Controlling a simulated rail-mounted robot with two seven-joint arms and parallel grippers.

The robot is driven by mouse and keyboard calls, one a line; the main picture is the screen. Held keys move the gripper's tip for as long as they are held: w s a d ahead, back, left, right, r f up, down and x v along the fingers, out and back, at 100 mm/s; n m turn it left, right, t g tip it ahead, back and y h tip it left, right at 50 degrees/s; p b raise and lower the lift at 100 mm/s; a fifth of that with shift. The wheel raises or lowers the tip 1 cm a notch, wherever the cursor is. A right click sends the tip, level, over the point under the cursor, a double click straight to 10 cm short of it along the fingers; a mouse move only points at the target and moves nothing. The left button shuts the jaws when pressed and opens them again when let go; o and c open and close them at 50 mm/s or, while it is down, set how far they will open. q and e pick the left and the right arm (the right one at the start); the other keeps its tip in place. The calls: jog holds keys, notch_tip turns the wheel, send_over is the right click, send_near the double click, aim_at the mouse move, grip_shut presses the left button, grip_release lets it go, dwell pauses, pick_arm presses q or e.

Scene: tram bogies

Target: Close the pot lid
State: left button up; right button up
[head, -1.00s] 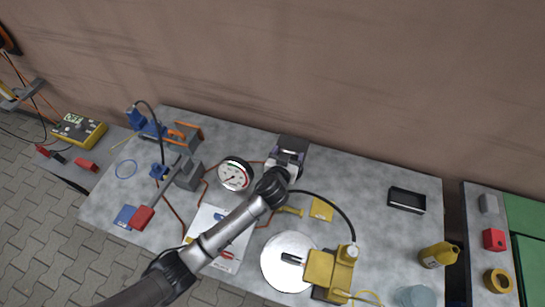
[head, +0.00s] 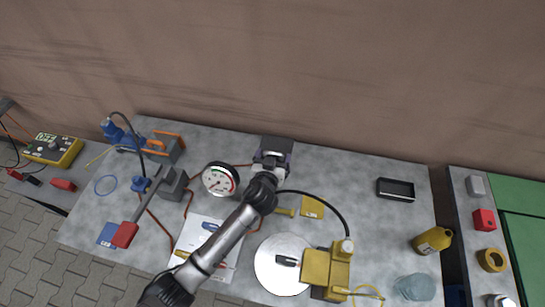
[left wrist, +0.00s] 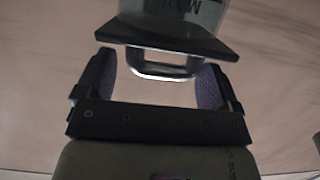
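My left gripper (head: 271,160) is at the back middle of the bench, in front of a small dark-topped grey container (head: 276,146). In the left wrist view my left gripper (left wrist: 164,82) is open. Its two purple-padded fingers stand either side of a metal loop (left wrist: 160,70) under a dark plate (left wrist: 165,40). Contact is not clear. A grey surface with partly cut-off lettering (left wrist: 180,14) is above the plate. I cannot tell whether this is the pot and its lid. A pale round disc (head: 268,276) with a dark handle-like piece lies at the bench front. My right gripper is not in view.
A round gauge (head: 219,181), a blue-and-orange clamp-like tool (head: 165,146) and a white sheet (head: 222,265) are on the left. A yellow device (head: 328,270) with a black hose stands beside the disc. A black tray (head: 395,190) and yellow bottle (head: 432,241) are on the right.

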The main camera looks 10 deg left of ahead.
pick_arm(q)
jog(key=shift+r, duration=0.1)
jog(key=p+v, duration=0.1)
jog(key=v, duration=1.2)
jog(key=shift+s+p, duration=0.35)
jog(key=shift+s, duration=0.05)
